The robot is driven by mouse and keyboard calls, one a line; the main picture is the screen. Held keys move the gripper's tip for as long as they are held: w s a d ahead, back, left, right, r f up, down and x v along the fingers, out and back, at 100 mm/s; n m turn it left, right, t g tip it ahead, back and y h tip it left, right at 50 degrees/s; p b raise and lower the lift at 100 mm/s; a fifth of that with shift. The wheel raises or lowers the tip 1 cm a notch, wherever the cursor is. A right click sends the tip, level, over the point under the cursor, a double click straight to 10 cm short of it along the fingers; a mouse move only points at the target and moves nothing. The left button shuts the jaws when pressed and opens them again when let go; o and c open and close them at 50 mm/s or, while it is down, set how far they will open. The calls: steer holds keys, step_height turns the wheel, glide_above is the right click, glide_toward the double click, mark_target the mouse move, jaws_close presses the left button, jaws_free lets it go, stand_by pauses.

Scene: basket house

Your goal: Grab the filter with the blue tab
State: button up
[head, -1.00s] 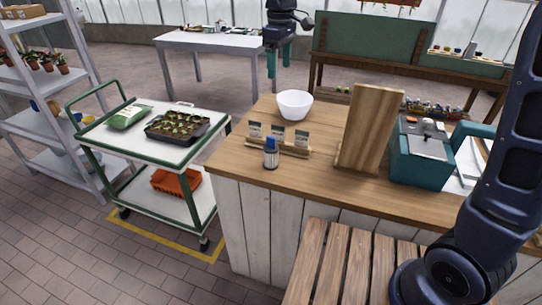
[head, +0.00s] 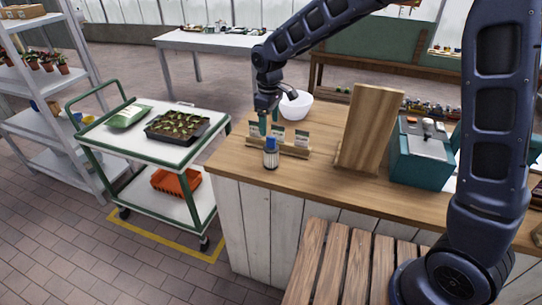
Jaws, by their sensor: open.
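I cannot tell the exact gap between the fingers and the filter.
A white bowl (head: 295,105) is close behind my gripper. A tall wooden board (head: 368,130) stands to the right, beside a teal box (head: 420,160). A green-framed cart (head: 180,160) stands left of the counter. The counter's front left is clear.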

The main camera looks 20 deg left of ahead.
mark_target(271, 147)
steer(key=f, duration=1)
steer(key=shift+d+f, duration=0.25)
steer(key=shift+f, duration=0.05)
steer(key=shift+c, duration=0.3)
steer(key=c, duration=1)
